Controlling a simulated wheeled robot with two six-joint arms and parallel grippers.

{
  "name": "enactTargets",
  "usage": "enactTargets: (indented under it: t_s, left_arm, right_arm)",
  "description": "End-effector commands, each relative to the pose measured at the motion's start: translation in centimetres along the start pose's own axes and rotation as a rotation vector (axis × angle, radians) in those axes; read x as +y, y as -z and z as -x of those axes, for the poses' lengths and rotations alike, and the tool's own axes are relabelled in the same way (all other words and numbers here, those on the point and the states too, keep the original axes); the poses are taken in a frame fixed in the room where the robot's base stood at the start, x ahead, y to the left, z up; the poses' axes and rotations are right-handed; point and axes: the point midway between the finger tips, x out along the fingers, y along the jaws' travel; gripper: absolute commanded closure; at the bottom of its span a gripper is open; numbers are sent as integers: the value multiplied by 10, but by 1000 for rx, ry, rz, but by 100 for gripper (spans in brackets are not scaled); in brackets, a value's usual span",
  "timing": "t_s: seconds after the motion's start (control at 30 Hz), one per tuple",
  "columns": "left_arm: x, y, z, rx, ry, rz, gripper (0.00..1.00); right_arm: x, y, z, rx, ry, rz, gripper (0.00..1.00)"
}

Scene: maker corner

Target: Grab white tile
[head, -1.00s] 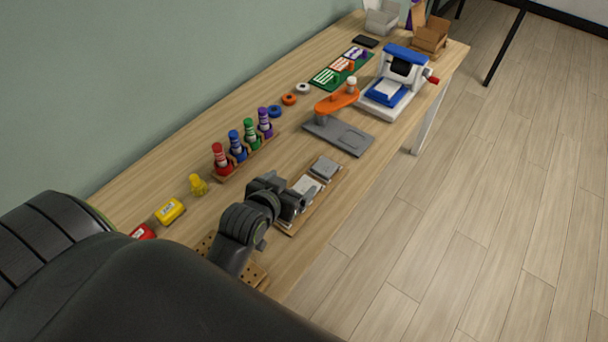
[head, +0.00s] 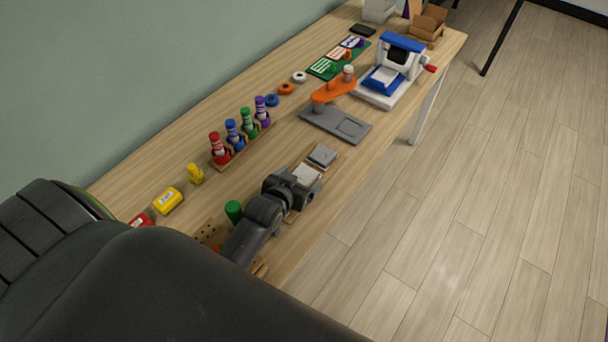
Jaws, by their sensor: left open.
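The white tile (head: 306,175) lies on a narrow wooden tray (head: 291,216) near the table's front edge. A grey tile (head: 322,156) lies on the same tray, just beyond it. My left gripper (head: 304,190) is open over the near part of the tray, at the near edge of the white tile. The gripper hides part of the tray and possibly part of the white tile. I cannot tell whether the fingers touch it. My right gripper is not in view.
A rack of red, blue, green and purple bottles (head: 233,135) stands left of the tray. A green cylinder (head: 233,211) and a pegboard (head: 207,233) are beside my left arm. A grey-and-orange press (head: 336,124) stands beyond the tray. Floor lies to the right.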

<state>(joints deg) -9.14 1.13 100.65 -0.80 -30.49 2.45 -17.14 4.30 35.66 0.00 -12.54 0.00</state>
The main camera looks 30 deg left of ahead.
Motion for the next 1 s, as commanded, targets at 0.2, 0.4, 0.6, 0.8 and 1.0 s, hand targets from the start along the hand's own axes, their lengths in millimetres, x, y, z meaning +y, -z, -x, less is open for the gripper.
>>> enactTargets:
  t_s: [0.2,0.4,0.6,0.8,1.0]
  left_arm:
    - [0,0,-11,1,1,-2,15]
    - [0,0,-11,1,1,-1,16]
    - [0,0,-11,1,1,-1,42]
    - [0,0,-11,1,0,-1,64]
    - [0,1,-10,2,0,-1,65]
  right_arm:
    - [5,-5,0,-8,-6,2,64]
    - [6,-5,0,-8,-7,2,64]
    - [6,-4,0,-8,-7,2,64]
    - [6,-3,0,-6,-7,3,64]
    - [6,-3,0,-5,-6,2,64]
